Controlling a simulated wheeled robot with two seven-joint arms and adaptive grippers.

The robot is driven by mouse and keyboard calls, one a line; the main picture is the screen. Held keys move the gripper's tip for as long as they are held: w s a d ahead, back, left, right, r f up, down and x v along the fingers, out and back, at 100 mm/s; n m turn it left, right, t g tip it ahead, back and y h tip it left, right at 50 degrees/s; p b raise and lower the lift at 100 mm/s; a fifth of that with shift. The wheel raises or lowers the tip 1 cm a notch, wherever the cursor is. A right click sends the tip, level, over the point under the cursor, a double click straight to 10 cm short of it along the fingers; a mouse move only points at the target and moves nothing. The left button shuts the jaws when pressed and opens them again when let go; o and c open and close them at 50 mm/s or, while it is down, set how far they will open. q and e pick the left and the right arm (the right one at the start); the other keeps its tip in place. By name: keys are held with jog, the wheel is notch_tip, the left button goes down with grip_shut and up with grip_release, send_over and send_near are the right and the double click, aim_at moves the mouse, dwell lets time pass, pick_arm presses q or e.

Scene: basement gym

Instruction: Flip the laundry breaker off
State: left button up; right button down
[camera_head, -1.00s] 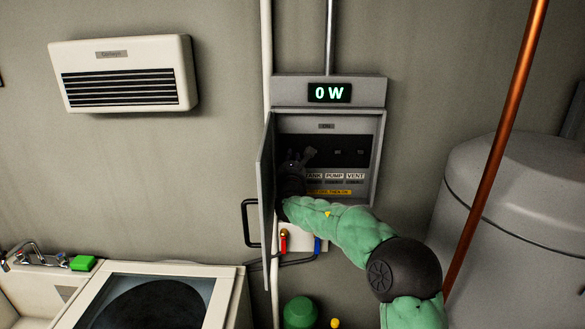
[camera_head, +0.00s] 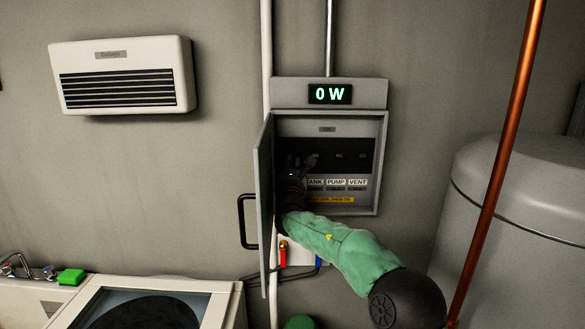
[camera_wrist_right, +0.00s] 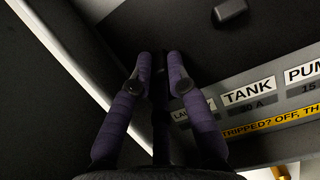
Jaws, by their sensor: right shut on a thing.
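The grey breaker box (camera_head: 380,160) on the wall is open, its door (camera_head: 264,200) swung out to the left. Labels TANK, PUMP and VENT show under the dark breaker row. My right gripper (camera_head: 303,163) is inside the box at the left end of the row. In the right wrist view, its purple fingers (camera_wrist_right: 160,65) are shut on the laundry breaker's switch, which they and the dark background largely hide. The laundry label (camera_wrist_right: 184,114) is partly covered by a finger. The TANK switch (camera_wrist_right: 230,11) is to the right, clear of the fingers. My left gripper is not in view.
The display (camera_head: 330,94) above the box reads 0 W. A yellow strip (camera_wrist_right: 270,124) runs below the labels. The open door stands close to my gripper's left. A copper pipe (camera_head: 497,155) and grey tank (camera_head: 520,200) stand at right.

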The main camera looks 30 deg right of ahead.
jog(key=shift+w+a+f, duration=0.2)
jog(key=shift+f, duration=0.4)
jog(key=c, duration=1.1)
grip_release()
jog(key=shift+r, duration=0.2)
jog(key=v, duration=1.2)
jog(key=shift+d, duration=0.1)
